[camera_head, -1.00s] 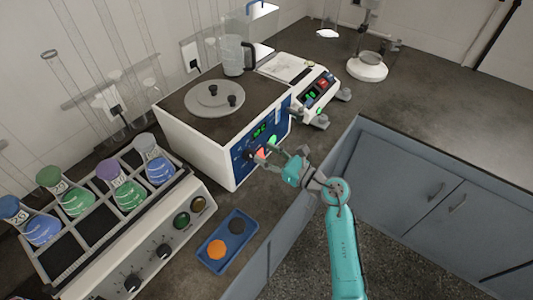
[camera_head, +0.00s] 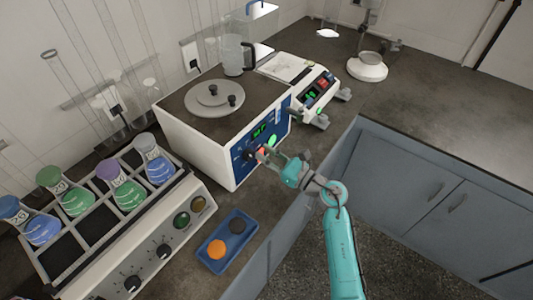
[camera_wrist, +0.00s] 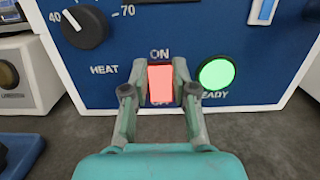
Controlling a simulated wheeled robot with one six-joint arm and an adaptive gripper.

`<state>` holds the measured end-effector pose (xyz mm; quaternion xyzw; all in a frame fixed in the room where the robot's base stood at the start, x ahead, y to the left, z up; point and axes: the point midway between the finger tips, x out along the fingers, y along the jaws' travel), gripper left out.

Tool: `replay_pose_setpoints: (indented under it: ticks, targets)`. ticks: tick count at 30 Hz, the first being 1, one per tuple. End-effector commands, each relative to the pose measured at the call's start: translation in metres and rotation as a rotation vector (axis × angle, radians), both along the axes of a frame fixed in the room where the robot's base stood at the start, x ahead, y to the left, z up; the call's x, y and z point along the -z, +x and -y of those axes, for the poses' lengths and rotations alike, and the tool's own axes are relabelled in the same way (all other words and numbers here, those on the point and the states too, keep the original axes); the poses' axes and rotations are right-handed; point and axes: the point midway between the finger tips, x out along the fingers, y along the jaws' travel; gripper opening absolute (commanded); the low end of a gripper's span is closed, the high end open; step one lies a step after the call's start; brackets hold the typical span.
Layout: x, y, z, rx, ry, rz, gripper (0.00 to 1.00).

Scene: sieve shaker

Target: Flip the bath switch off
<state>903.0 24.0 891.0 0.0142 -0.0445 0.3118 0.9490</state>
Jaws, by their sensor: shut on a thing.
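The bath (camera_head: 205,143) is a white box with a blue front panel and a round lid (camera_head: 214,98) on top. Its switch (camera_wrist: 160,84) is a red, lit rocker below the word ON; the label under it is partly covered. My gripper (camera_wrist: 160,92) has one finger on each side of the switch and is shut on it. In the head view, my gripper (camera_head: 271,156) reaches the lower part of the blue panel from the front right, where the fingers partly hide the switch.
A green READY lamp (camera_wrist: 216,74) sits just right of the switch. A black heat knob (camera_wrist: 84,27) is at upper left. A blue tray (camera_head: 228,241) and a flask rack (camera_head: 120,235) stand left of my arm. Grey cabinets (camera_head: 400,190) are at right.

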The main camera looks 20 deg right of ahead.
Motion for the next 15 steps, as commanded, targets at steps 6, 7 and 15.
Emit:
replay_pose_setpoints:
  ticks: [6,7,15]
  targets:
    - [0.0036,-0.0015,0.0001,-0.002,0.067,0.084,0.0]
    - [0.0043,-0.0016,0.0002,-0.002,0.073,0.095,0.0]
    - [0.0056,-0.0027,0.0014,0.0,0.118,0.157,0.0]
